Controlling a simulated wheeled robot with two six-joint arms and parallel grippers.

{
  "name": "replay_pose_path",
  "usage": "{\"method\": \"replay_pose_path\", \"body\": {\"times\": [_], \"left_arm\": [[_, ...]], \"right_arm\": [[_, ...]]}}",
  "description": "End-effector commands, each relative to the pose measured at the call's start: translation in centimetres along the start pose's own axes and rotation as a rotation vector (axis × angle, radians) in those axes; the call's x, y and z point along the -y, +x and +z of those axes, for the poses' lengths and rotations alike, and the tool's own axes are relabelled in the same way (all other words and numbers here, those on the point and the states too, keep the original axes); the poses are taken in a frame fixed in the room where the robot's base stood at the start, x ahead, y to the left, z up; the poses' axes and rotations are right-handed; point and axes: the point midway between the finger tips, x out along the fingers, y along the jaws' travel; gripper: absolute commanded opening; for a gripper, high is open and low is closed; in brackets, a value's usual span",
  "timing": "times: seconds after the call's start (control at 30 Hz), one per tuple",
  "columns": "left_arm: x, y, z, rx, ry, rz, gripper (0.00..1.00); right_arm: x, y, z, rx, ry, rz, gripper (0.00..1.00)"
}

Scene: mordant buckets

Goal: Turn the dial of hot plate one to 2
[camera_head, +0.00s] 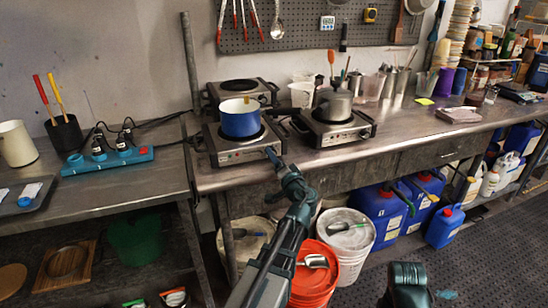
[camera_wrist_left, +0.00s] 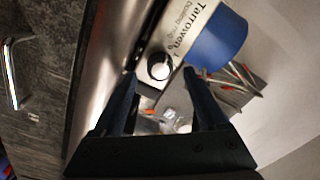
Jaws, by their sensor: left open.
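A hot plate (camera_head: 240,150) with a blue pot (camera_head: 240,119) on it stands at the front left of the steel bench. Its front panel faces me. In the left wrist view, a round dial (camera_wrist_left: 158,67) with a bright face sits on a pale panel (camera_wrist_left: 185,25) with partly readable lettering, beside the blue pot (camera_wrist_left: 218,42). My left gripper (camera_head: 271,154) is at the right end of that front panel. In the wrist view, its open fingers (camera_wrist_left: 160,73) point at the dial, one to each side; contact cannot be told. The dial's setting is unreadable.
A second hot plate (camera_head: 335,130) with a grey pot (camera_head: 334,104) stands close to the right. An empty hot plate (camera_head: 241,88) is behind. A metal post (camera_head: 190,62) rises at the left. Buckets (camera_head: 315,271) stand below the bench.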

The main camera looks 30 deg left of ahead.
Motion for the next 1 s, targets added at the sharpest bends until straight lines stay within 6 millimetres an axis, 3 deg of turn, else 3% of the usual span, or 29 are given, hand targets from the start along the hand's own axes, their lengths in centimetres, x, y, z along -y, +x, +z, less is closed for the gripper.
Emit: {"method": "replay_pose_path", "body": {"times": [0.2, 0.57, 1.0], "left_arm": [[0.0, 2.0, -0.1, 0.0, 0.0, 0.0, 0.75], [0.0, 2.3, 0.0, 0.0, 0.0, 0.0, 0.75], [0.0, 2.2, 0.0, 0.0, 0.0, 0.0, 0.0]], "right_arm": [[0.0, 0.0, 0.0, 0.0, 0.0, 0.0, 0.5], [0.0, 0.0, 0.0, 0.0, 0.0, 0.0, 0.5], [0.0, 0.0, 0.0, 0.0, 0.0, 0.0, 0.5]]}}
